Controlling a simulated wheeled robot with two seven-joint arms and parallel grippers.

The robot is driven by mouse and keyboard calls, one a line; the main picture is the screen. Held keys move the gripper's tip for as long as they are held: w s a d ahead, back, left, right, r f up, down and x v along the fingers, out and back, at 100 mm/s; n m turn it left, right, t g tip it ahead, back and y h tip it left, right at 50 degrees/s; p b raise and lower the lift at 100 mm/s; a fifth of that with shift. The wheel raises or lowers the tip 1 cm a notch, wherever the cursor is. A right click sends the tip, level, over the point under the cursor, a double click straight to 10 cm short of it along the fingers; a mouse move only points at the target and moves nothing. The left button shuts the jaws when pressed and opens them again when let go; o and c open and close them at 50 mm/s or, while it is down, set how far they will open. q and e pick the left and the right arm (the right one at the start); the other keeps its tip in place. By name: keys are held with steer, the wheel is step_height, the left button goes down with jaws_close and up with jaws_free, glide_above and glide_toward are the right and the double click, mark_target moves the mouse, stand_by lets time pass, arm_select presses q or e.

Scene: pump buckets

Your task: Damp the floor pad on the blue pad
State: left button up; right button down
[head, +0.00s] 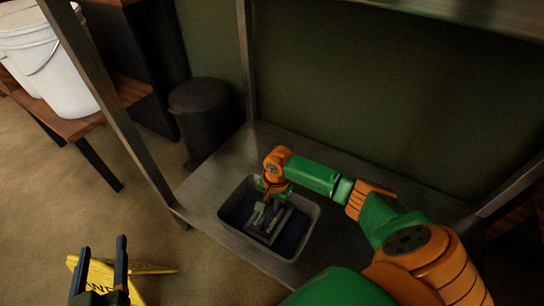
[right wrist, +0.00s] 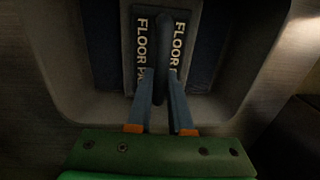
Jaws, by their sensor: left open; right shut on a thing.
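The floor pad (head: 264,224) is a dark block with a raised handle and a "FLOOR PAD" label; its label also shows in the right wrist view (right wrist: 142,48). It is inside a grey tray (head: 309,240) on the metal shelf, over the dark blue pad (head: 294,230). The blue pad shows on both sides of it in the right wrist view (right wrist: 205,50). My right gripper (right wrist: 161,82) is shut on the floor pad's handle, which hides part of the label. Whether the pads touch is hard to tell. My left gripper (head: 103,262) is open and empty at the bottom left.
The metal shelf (head: 207,188) has uprights and an upper board around the tray. A yellow floor sign (head: 150,268) is beside my left gripper. A black bin (head: 205,115) stands behind the left upright. White buckets (head: 50,65) stand on a wooden bench at the left.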

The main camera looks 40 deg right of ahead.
mark_target(272, 204)
arm_select(q)
steer(key=shift+r+p, duration=0.5)
stand_by(0.9)
arm_select(e)
steer(key=shift+f, duration=0.1)
stand_by(0.3)
steer(key=shift+r+p, duration=0.55)
steer(key=shift+p, duration=0.1)
arm_select(q)
steer(key=s+a+f+g+y+p, duration=0.1)
steer(key=s+a+f+g+y, duration=0.1)
steer(key=s+f+g, duration=0.5)
steer(key=s+a+f+g+y+p, duration=0.1)
steer(key=s+a+f+g, duration=0.3)
steer(key=s+f, duration=0.45)
arm_select(e)
steer(key=shift+r, duration=0.7)
step_height(272, 204, up, 2)
steer(key=p, duration=0.3)
steer(key=shift+r, duration=0.2)
step_height(272, 204, up, 2)
steer(key=shift+r+p, duration=0.1)
steer(key=shift+p, duration=1.15)
arm_select(q)
step_height(272, 204, down, 12)
steer(key=s+g, duration=0.2)
steer(key=shift+s+f+n, duration=0.25)
steer(key=shift+s+n, duration=0.1)
steer(key=shift+n, duration=0.05)
steer(key=shift+d, duration=0.1)
